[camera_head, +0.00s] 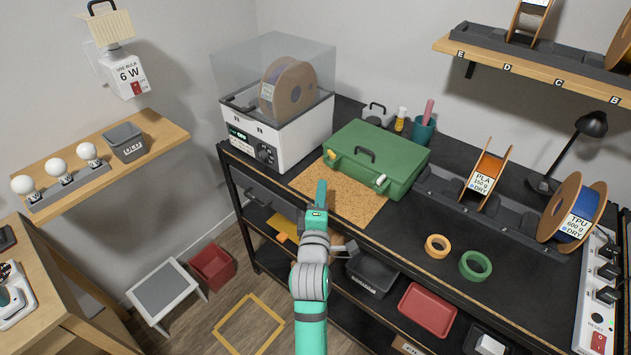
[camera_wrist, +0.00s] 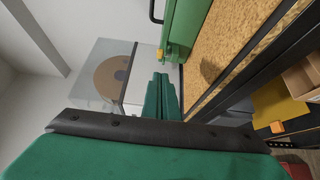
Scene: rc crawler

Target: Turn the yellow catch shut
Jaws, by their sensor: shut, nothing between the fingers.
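The green case (camera_head: 372,152) lies with its lid down on the cork mat (camera_head: 345,196) on the black bench. The yellow catch (camera_head: 331,155) is at the left of its front; a pale catch (camera_head: 380,180) is at the right. In the wrist view the yellow catch (camera_wrist: 159,54) sticks out from the green case (camera_wrist: 185,30), just beyond my fingertips. I cannot tell which way it is turned. My gripper (camera_head: 320,185) is shut and empty, in front of the case and apart from the catch. Its green fingers also show in the wrist view (camera_wrist: 161,84).
A white dryer box (camera_head: 280,135) with a clear cover and a spool stands left of the case. A dark rail with spools (camera_head: 487,172) runs to the right. Tape rings (camera_head: 475,265) lie at the bench's front right. The cork in front of the case is clear.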

